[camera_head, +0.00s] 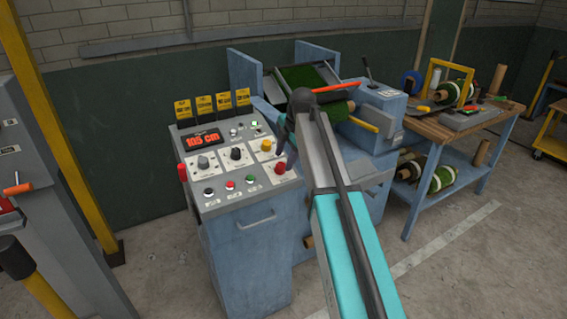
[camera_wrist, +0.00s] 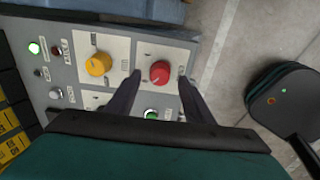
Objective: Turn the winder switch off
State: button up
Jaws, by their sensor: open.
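The grey control panel (camera_head: 216,212) carries knobs, buttons and small lights, and also fills much of the wrist view (camera_wrist: 120,42). A red knob (camera_wrist: 160,72) sits near the panel's edge, beside a yellow knob (camera_wrist: 98,64). In the head view the red knob (camera_head: 280,168) is at the panel's right side, and the yellow knob (camera_head: 266,145) is behind it. My gripper (camera_wrist: 160,80) is open, its dark fingers on either side of the red knob; contact cannot be told. The labels are too small to read, so I cannot tell which control is the winder switch.
A red display (camera_head: 201,141) reads 105 cm, with several yellow tags (camera_head: 222,101) behind it. The blue machine with a green turf roll (camera_head: 338,110) stands right of the panel. A workbench (camera_head: 430,128) stands further right. Bare floor (camera_head: 450,270) lies in front.

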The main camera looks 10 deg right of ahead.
jog(key=b+v, duration=0.1)
jog(key=v, duration=0.9)
jog(key=shift+b, duration=0.35)
jog(key=shift+d+r, duration=0.1)
